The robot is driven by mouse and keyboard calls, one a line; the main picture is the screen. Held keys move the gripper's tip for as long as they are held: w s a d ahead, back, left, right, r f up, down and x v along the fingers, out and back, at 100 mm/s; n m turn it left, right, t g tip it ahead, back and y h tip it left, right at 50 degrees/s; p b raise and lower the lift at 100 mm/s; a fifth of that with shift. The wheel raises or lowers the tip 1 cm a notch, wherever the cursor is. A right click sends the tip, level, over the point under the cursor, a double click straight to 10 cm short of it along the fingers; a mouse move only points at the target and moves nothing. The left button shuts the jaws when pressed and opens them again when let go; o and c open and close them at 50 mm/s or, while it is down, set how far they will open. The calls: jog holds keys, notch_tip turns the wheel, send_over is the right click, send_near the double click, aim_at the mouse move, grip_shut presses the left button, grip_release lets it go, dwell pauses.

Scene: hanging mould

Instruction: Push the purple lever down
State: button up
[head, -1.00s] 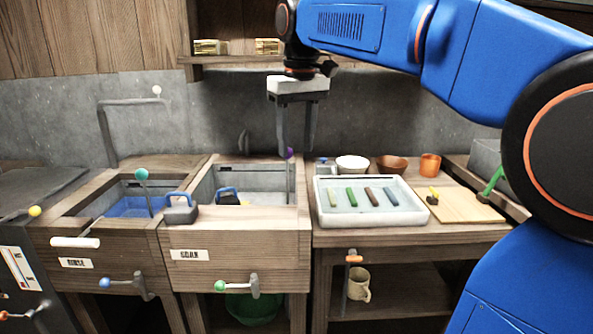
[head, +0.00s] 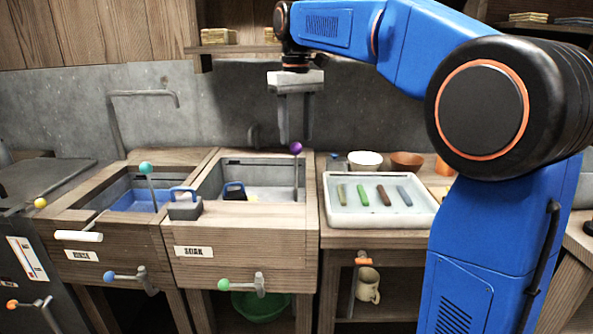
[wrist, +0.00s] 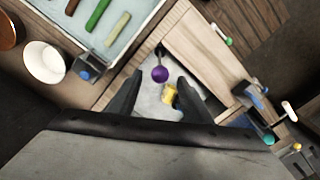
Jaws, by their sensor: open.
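The purple lever (head: 296,148) is a thin upright rod with a purple ball on top, at the right side of the right-hand sink basin. Its ball also shows in the wrist view (wrist: 160,74), ahead of and between my two fingers. My gripper (head: 295,141) is open and empty, pointing down, with its fingertips close to the height of the purple ball in the head view. The wrist view shows the fingers (wrist: 157,84) spread apart. I cannot tell whether a finger touches the ball.
A teal-knobbed lever (head: 145,168) stands at the left basin. A white tray (head: 385,222) with several coloured bars lies right of the lever. Bowls (head: 365,161) stand behind the tray. A grey block with a blue handle (head: 185,205) sits between the basins.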

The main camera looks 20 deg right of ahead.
aim_at(296, 169)
notch_tip(296, 169, down, 11)
jog(key=shift+f, duration=0.1)
dwell(0.3)
